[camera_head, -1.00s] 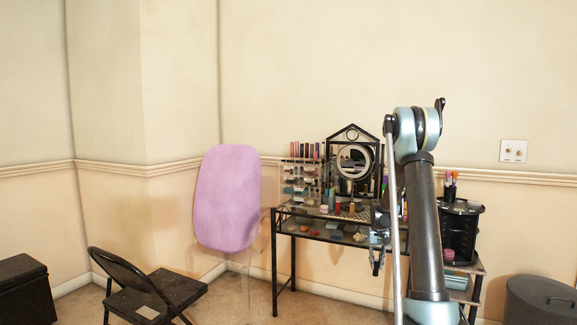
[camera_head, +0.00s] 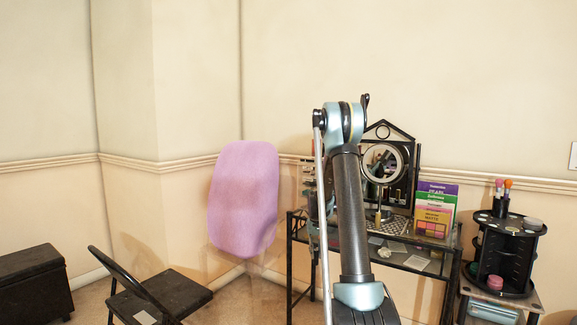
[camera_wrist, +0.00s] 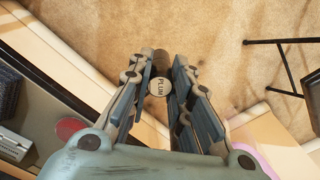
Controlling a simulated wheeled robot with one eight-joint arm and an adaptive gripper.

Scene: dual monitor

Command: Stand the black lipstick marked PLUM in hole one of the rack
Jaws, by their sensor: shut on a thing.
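The black lipstick marked PLUM (camera_wrist: 159,87) is between the fingers of my gripper (camera_wrist: 162,68) in the wrist view. Its round end with the PLUM label faces the camera. My gripper is shut on it, held out over the tan floor beside the table edge. In the head view my arm hides most of the gripper and the lipstick cannot be made out. A clear stand (camera_head: 307,178) shows as a sliver left of my arm. I cannot tell whether it is the rack, and no numbered hole is visible.
The black-framed table (camera_head: 418,247) carries a round mirror (camera_head: 383,163) and colourful palettes (camera_head: 435,208). A black round organiser (camera_head: 508,250) with brushes stands to the right. A folding chair (camera_head: 160,295) and a purple chair back (camera_head: 243,200) are left. A red disc (camera_wrist: 70,128) lies near the table edge.

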